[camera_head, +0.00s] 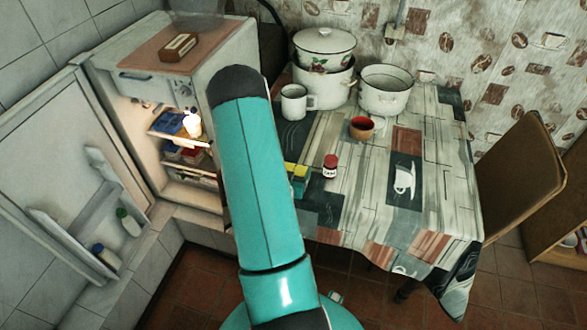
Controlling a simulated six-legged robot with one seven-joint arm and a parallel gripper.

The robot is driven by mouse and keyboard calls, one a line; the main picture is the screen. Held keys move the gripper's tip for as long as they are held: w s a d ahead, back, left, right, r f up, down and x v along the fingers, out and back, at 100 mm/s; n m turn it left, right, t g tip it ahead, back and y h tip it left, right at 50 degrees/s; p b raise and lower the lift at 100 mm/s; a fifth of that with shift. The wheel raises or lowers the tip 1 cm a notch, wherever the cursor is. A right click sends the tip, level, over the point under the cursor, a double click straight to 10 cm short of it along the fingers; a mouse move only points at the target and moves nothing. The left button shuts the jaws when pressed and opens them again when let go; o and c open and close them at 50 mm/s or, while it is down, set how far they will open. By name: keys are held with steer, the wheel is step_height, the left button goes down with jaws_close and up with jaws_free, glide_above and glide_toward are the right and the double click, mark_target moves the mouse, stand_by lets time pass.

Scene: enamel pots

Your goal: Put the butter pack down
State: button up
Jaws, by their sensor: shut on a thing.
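My teal arm (255,180) rises through the middle of the view and ends in a dark joint. My gripper does not show; the arm may hide it. A small yellow and blue-green item (299,172) shows just right of my arm, near the table's left edge. It may be the butter pack, but it is partly covered and too small to tell. I cannot see whether it is held or rests on the table.
The patterned table (440,190) carries a lidded pot (325,85), an open pot (385,95), a white mug (294,103), a red-brown cup (361,128) and a red-lidded jar (330,166). The fridge (235,50) stands open; its door (60,150) swings left. A chair (520,170) stands right.

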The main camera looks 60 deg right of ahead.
steer(key=shift+f, duration=0.25)
steer(key=shift+s+a+r, duration=0.1)
steer(key=shift+a+r, duration=0.05)
steer(key=shift+a, duration=0.05)
steer(key=shift+d, duration=0.15)
steer(key=shift+f, duration=0.3)
steer(key=o, duration=1.1)
steer(key=shift+r, duration=0.1)
